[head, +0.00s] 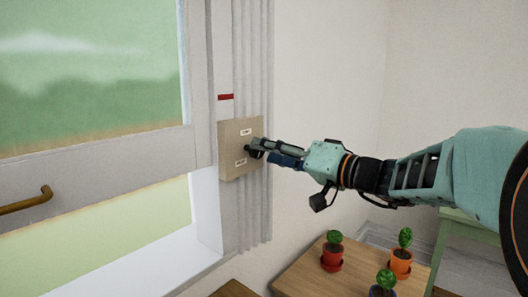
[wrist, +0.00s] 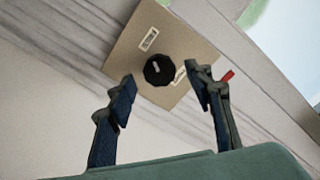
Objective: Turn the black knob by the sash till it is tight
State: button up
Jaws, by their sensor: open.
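The black knob (wrist: 158,70) is round with a ridged edge and a pale mark on its face. It sits on a tan square plate (head: 236,131) with two small white labels, fixed beside the window sash (head: 95,168). In the head view the knob is mostly hidden by my gripper (head: 262,150), which reaches in from the right. In the wrist view my gripper (wrist: 164,92) is open, one finger on each side below the knob. The knob shows beyond the fingertips, with no contact visible.
A red mark (head: 226,97) is on the frame above the plate. A brass handle (head: 27,201) is on the sash's lower rail. Below, a wooden table (head: 305,277) holds small potted plants (head: 332,252). The wall right of the plate is bare.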

aim_at(258, 158)
jog(key=shift+x, duration=1.95)
jog(key=c, duration=1.2)
